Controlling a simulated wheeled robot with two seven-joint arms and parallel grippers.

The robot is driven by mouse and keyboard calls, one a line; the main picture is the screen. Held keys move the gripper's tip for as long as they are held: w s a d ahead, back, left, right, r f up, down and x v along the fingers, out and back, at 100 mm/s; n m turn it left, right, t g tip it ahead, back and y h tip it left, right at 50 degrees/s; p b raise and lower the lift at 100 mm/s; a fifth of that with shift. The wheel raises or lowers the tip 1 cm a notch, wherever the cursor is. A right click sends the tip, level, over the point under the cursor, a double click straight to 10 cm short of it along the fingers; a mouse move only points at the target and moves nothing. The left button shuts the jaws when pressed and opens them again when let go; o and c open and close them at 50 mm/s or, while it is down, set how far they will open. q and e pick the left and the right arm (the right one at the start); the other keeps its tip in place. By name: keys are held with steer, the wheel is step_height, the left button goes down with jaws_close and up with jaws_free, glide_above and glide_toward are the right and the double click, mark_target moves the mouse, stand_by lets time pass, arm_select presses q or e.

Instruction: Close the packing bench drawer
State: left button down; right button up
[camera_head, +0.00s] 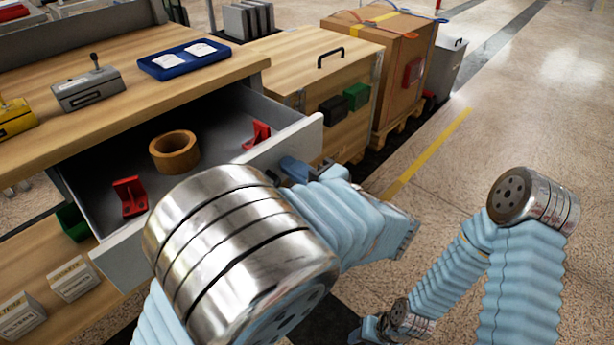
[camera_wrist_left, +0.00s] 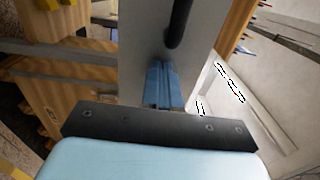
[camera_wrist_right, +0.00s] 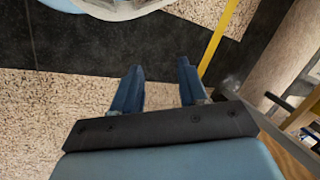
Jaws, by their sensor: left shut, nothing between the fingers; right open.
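The packing bench (camera_head: 150,50) has its grey drawer (camera_head: 225,125) pulled out. A brown tape roll (camera_head: 174,152) and two red brackets (camera_head: 129,197) (camera_head: 257,134) lie inside. My left gripper (camera_head: 296,170) is shut and empty near the drawer's front panel; my left arm hides part of that front. In the left wrist view, the closed blue fingers (camera_wrist_left: 162,84) are over the grey front panel (camera_wrist_left: 143,30), just below a dark handle (camera_wrist_left: 179,22). I cannot tell if they touch it. My right gripper (camera_wrist_right: 162,85) is open and empty above the floor, away from the drawer.
The bench top holds a blue tray (camera_head: 190,60), a grey device (camera_head: 88,90) and a yellow device (camera_head: 15,118). A wooden cabinet (camera_head: 300,62) and a large carton (camera_head: 385,45) stand beyond the drawer. The floor to the right is clear.

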mark_target(216, 130)
arm_select(q)
steer(key=b+x, duration=0.4)
steer(key=x, duration=2)
steer(key=shift+w+a+b, duration=0.15)
steer(key=shift+a+b, duration=0.05)
steer(key=shift+b, duration=0.15)
steer(key=shift+w+a, duration=0.4)
steer(key=shift+a, duration=0.1)
steer(key=shift+w+a+r, duration=0.1)
steer(key=shift+a+r, duration=0.1)
steer(key=shift+r, duration=0.05)
